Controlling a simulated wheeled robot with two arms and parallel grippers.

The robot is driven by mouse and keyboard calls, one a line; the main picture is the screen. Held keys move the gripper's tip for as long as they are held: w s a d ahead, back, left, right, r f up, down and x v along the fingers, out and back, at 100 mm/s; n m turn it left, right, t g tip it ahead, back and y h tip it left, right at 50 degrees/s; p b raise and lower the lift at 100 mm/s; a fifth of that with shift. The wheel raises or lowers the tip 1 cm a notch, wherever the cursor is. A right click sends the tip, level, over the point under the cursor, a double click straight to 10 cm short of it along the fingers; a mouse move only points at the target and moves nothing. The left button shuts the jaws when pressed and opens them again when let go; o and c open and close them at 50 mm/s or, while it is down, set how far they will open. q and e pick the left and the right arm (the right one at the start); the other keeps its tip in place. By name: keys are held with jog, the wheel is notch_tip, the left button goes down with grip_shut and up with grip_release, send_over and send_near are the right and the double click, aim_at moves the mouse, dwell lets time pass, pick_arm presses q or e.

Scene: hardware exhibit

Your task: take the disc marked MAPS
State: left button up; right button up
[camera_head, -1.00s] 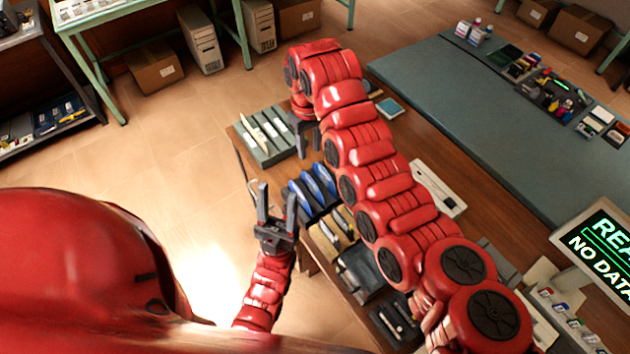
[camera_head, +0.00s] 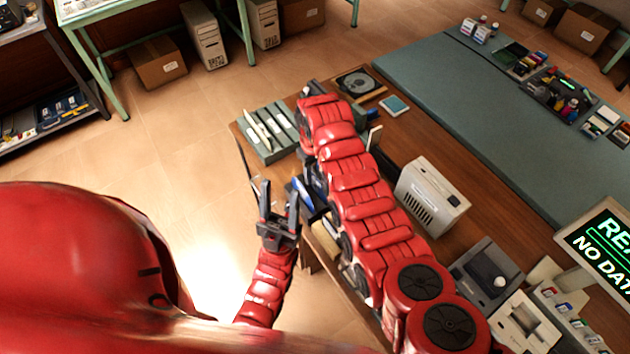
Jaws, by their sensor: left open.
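A round disc (camera_head: 357,82) lies in a shallow wooden-edged tray at the table's far end; I cannot read any marking on it. A grey-green slotted rack (camera_head: 268,146) holds upright pale items at the far left corner. Blue upright items (camera_head: 303,193) stand in a dark holder, partly hidden by my right arm. No MAPS label is legible. My left gripper (camera_head: 279,194) is open and empty, fingers up, beside the table's left edge near the blue items. My right arm reaches across the table toward the disc tray; its gripper's fingers are hidden.
A pale boxy device (camera_head: 432,195), a grey device (camera_head: 487,272) and a screen reading NO DATA (camera_head: 602,243) stand to the right. A grey-green bench (camera_head: 500,130) adjoins behind. Tiled floor is free on the left.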

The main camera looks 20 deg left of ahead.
jog(key=shift+f, duration=0.9)
grip_shut()
